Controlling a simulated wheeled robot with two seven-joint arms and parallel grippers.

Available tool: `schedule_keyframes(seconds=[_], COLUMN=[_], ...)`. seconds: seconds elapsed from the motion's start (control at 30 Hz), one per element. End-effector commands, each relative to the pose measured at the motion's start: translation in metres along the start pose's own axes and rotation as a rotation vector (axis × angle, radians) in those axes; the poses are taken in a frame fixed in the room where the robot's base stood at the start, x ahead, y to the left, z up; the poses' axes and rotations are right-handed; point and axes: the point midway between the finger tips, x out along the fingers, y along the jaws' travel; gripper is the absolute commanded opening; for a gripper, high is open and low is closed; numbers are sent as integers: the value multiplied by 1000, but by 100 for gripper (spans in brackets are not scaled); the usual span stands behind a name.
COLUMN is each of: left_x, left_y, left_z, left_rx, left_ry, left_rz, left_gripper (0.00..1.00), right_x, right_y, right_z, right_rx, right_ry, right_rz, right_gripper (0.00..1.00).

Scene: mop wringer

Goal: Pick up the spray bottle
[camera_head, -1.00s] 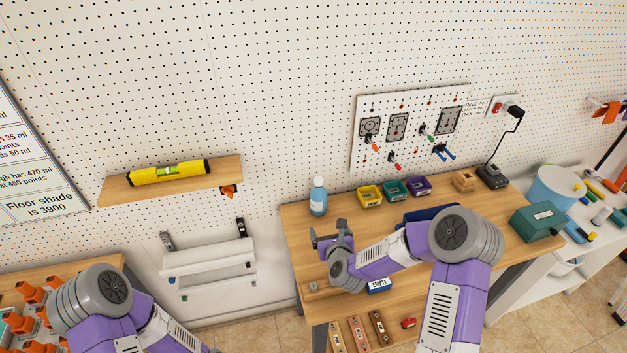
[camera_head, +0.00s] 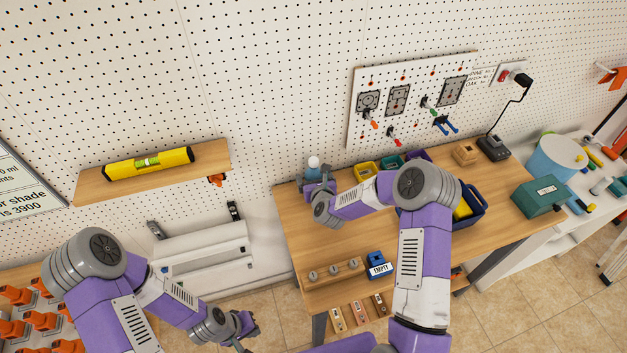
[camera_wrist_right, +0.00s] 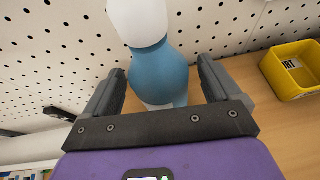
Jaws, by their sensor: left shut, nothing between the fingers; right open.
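The spray bottle (camera_head: 313,163), blue with a white top, stands upright at the far left corner of the wooden workbench. My right gripper (camera_head: 318,184) is at the bottle and hides its lower part in the head view. In the right wrist view the bottle (camera_wrist_right: 158,66) stands between the two open fingers of this gripper (camera_wrist_right: 160,88), with a gap visible on each side. The bottle's top runs out of that view. My left gripper (camera_head: 243,332) is shut and empty, low in front of the bench's left side.
Yellow (camera_head: 366,171), teal and purple bins stand right of the bottle along the wall. A yellow bin (camera_wrist_right: 295,70) also shows in the wrist view. A blue tray (camera_head: 470,217) and a green box (camera_head: 540,197) are further right. The pegboard wall is close behind the bottle.

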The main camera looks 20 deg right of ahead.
Motion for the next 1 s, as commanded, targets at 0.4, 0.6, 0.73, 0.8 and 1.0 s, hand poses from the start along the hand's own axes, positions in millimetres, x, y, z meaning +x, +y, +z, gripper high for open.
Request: schedule_keyframes(seconds=[0.4,0.6,0.73,0.8,1.0], left_x=[0,0,0,0,0], left_y=[0,0,0,0,0], left_z=[0,0,0,0,0], left_rx=[0,0,0,0,0], left_ry=[0,0,0,0,0], left_rz=[0,0,0,0,0], left_gripper=[0,0,0,0,0], right_x=[7,7,7,7,6], right_y=[0,0,0,0,0], right_z=[-1,0,0,0,3], right_rx=[0,0,0,0,0], right_ry=[1,1,1,-1,-2], right_rz=[0,0,0,0,0], right_gripper=[80,49,29,28,27])
